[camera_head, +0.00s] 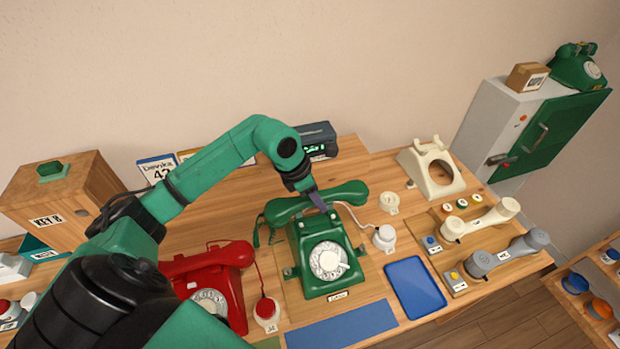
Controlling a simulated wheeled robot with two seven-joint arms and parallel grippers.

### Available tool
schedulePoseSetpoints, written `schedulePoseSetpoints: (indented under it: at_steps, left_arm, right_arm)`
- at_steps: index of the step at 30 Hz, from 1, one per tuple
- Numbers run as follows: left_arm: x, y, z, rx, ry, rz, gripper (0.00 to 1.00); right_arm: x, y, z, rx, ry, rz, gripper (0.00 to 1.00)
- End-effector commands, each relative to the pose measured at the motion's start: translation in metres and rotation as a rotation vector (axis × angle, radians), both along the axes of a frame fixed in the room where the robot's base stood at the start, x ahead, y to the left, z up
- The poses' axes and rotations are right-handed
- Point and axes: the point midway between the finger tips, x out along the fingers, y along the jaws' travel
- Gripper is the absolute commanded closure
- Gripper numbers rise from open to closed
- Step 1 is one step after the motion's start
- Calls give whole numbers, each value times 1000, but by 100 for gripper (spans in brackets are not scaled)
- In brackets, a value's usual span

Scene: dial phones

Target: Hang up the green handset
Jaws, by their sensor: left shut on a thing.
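The green phone (308,244) stands near the middle of the wooden table, with a white dial facing me. The green handset (346,194) lies across the top of this phone, at or just above its cradle; I cannot tell whether it touches. My left gripper (319,203) reaches down from behind and above and is shut on the middle of the handset. The gripper hides part of the handset and the cradle under it. My right gripper is not in view.
A red phone (228,277) stands left of the green one, close to my left arm. A blue tray (415,287) and a blue mat (342,325) lie in front. A cream phone body (437,170) and loose cream (482,219) and grey (505,257) handsets are at right.

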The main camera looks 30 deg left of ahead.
Motion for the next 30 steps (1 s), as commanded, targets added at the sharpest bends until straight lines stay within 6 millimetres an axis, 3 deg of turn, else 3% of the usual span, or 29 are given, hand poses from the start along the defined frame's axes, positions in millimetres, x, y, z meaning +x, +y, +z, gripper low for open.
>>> schedulePoseSetpoints:
  at_steps: [8,15,20,30]
  left_arm:
    - [0,-1,-25,-3,-1,1,100]
    - [0,0,-49,-2,-2,1,100]
    - [0,0,-53,-2,-2,1,100]
    - [0,0,-52,-2,-3,1,100]
  right_arm:
    - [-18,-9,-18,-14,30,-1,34]
    - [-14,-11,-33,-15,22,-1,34]
    - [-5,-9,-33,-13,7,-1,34]
    - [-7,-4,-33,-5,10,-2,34]
